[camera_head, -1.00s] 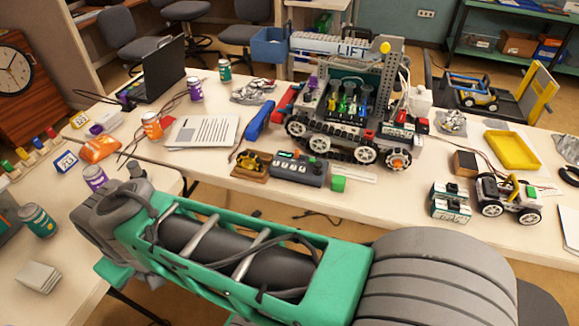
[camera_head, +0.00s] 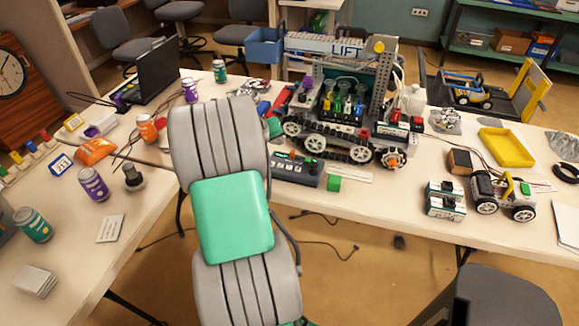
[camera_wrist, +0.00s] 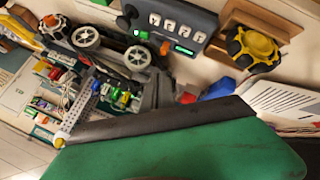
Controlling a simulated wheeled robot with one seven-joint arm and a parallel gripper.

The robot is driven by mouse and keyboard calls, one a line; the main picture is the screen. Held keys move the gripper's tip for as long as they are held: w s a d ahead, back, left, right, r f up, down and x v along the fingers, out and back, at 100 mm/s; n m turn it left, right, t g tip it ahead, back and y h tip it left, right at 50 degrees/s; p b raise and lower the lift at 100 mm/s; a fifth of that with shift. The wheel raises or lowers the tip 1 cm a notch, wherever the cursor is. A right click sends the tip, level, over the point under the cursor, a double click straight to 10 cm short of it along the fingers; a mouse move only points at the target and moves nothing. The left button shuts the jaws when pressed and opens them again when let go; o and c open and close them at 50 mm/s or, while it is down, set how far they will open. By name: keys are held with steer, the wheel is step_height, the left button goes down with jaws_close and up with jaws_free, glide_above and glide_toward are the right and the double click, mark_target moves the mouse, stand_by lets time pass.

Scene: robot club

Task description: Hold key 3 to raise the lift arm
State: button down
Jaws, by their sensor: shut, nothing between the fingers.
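The dark keypad (camera_head: 297,172) lies on the table in front of the wheeled robot with a lift (camera_head: 340,112); my arm covers its left part in the head view. In the wrist view, the keypad (camera_wrist: 172,22) is at the top with a row of pale numbered keys (camera_wrist: 170,25), a green lit strip and an orange-red light. I cannot read which key is 3. My gripper (camera_wrist: 158,90) shows as dark grey shut fingers below the keypad, apart from the keys in the picture. In the head view my arm hides it. The lift robot's perforated grey mast (camera_head: 384,82) stands upright, topped by a yellow ball.
A yellow wheel on a wooden stand (camera_wrist: 252,48) is beside the keypad. A small wheeled car (camera_head: 503,197) and battery packs (camera_head: 445,200) stand right.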

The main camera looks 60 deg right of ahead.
mark_target(287, 168)
steer(key=shift+s+d+f+g, duration=0.15)
steer(key=shift+s+d, duration=0.4)
steer(key=shift+s, duration=0.05)
steer(key=shift+s+d+f+g, duration=0.1)
steer(key=shift+s+d+g, duration=0.05)
steer(key=shift+s+d, duration=0.4)
steer(key=shift+f, duration=0.1)
step_height(287, 168, down, 9)
steer(key=b, duration=0.5)
steer(key=shift+r, duration=0.2)
steer(key=shift+b, duration=0.3)
stand_by(0.6)
steer(key=shift+f+b, duration=0.3)
steer(key=shift+f, duration=0.1)
steer(key=shift+a+f+b, duration=0.1)
steer(key=shift+f+b, duration=0.2)
steer(key=shift+f, duration=0.2)
stand_by(1.6)
steer(key=shift+r, duration=0.1)
stand_by(1.2)
steer(key=shift+r+p, duration=0.45)
steer(key=shift+r, duration=0.35)
